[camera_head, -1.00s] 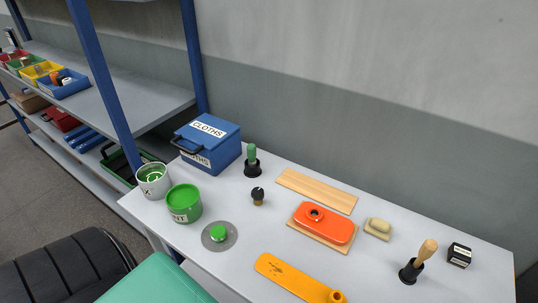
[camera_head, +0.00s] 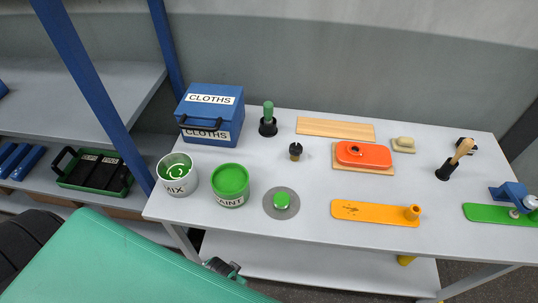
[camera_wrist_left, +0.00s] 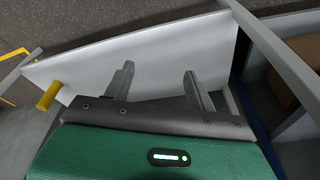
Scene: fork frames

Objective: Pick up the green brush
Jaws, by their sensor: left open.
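The green brush (camera_head: 268,118) stands upright on the white table (camera_head: 320,225). It has a green handle and a wide black base, and it is just right of the blue cloths box (camera_head: 212,112). My left gripper (camera_head: 222,268) shows as a small dark shape at the end of my green arm, in front of the table's near edge and well away from the brush. In the left wrist view my left gripper (camera_wrist_left: 158,82) has its two fingers wide apart with nothing between them. The brush is not in that view. My right gripper is not in view.
A mixing pot (camera_head: 177,178) and a green paint can (camera_head: 230,185) stand at the table's front left. A small dark knob (camera_head: 295,151) stands near the brush. An orange float (camera_head: 363,155), a wooden board (camera_head: 335,127) and a wooden-handled brush (camera_head: 456,158) are farther right.

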